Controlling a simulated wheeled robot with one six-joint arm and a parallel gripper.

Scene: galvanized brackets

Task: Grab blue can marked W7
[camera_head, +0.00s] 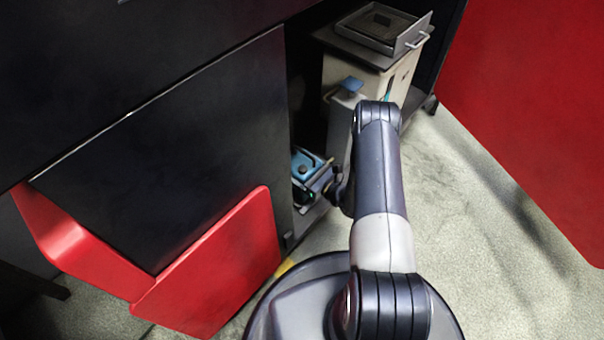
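A blue can-like object with a dark cap (306,165) sits low inside the dark cabinet, just left of my arm. Its right side and lower part are partly covered, and no W7 marking can be read on it. My gripper (332,190) is mostly hidden behind my arm's forward end. Only a small dark part shows close to the blue object's right side. I cannot tell whether it touches the object or whether its fingers are open.
A pale box (398,80) stands behind in the cabinet with a metal tray (378,28) on top. The dark cabinet panel (190,150) borders the left; a red panel (545,90) is at right. Grey floor (480,240) is clear.

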